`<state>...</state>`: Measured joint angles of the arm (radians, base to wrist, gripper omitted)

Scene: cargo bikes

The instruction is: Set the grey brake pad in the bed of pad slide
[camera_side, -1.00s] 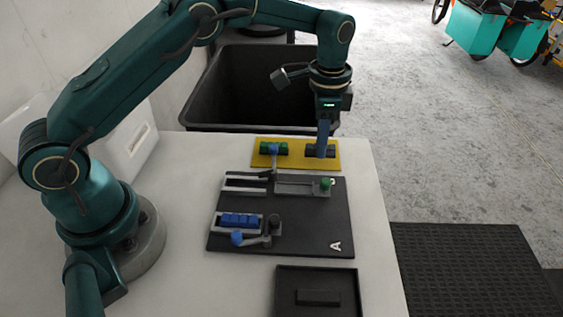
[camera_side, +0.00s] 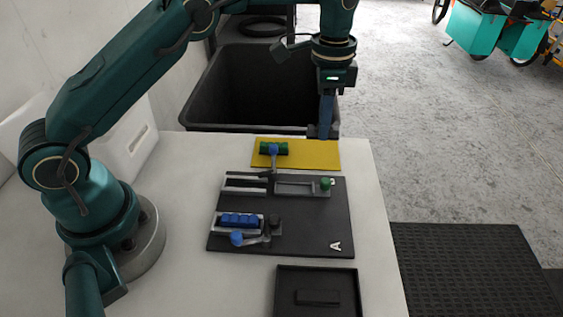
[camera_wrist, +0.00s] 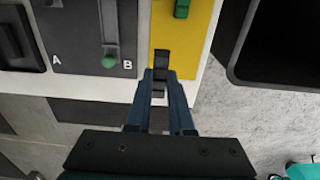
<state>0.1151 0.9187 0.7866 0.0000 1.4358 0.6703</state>
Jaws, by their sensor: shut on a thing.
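My gripper (camera_side: 326,122) is shut on the dark grey brake pad (camera_side: 320,132) and holds it above the far right part of the yellow mat (camera_side: 310,158). In the wrist view the pad (camera_wrist: 161,62) sits between the fingertips (camera_wrist: 161,76), with its far end sticking out beyond them. The slide with a green knob (camera_side: 326,183) lies on the black board, nearer the camera than the mat; I take this as the pad slide. Its grey bed (camera_side: 295,188) looks empty. The green knob (camera_wrist: 109,62) also shows near the letter B in the wrist view.
A second fixture on the board holds blue blocks (camera_side: 238,219). A black tray (camera_side: 317,282) stands at the front, and a large black bin (camera_side: 205,95) stands behind the table.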

